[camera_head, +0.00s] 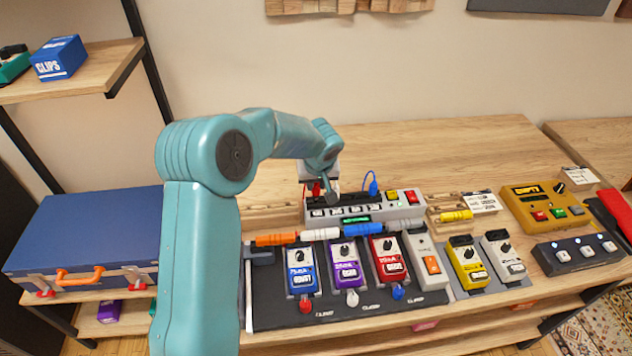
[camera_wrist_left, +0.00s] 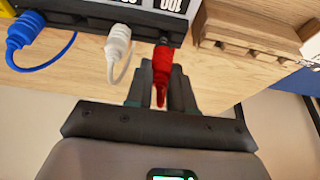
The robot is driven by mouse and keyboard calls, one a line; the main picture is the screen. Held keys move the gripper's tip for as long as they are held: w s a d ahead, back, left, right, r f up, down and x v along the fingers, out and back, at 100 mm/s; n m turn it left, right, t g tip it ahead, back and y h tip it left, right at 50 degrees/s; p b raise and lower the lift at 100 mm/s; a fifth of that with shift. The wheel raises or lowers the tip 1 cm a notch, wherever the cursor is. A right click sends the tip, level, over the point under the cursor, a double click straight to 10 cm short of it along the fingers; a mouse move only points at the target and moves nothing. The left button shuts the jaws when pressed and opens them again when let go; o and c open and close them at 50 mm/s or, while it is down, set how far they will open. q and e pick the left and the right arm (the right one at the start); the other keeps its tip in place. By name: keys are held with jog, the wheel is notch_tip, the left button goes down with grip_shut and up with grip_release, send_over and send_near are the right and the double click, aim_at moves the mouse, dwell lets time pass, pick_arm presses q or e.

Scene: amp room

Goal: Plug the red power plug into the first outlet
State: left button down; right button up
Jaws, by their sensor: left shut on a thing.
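The red power plug (camera_wrist_left: 161,72) is between the fingers of my left gripper (camera_wrist_left: 163,88), which is shut on it. In the wrist view its front end meets the dark edge of the power strip (camera_wrist_left: 85,17); I cannot tell how deep it sits. In the head view my left gripper (camera_head: 324,192) is at the left back of the power strip (camera_head: 408,211), and a bit of red plug (camera_head: 316,188) shows beside it. A white plug (camera_wrist_left: 118,42) and a blue plug (camera_wrist_left: 25,30) sit along the same strip side. My right gripper is not in view.
A pedalboard (camera_head: 262,310) with several pedals lies in front of the strip. A wooden block (camera_wrist_left: 235,35) is close beside the red plug. A blue case (camera_head: 85,225) stands at left, a yellow box (camera_head: 530,207) at right. The tabletop behind the strip is clear.

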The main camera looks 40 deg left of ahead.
pick_arm(q)
jog(key=shift+s, duration=0.1)
jog(key=shift+b, duration=0.45)
dwell(0.6)
jog(key=shift+f+b, duration=0.15)
jog(key=shift+b, duration=0.35)
jog(key=shift+f+b, duration=0.2)
jog(key=shift+b, duration=0.2)
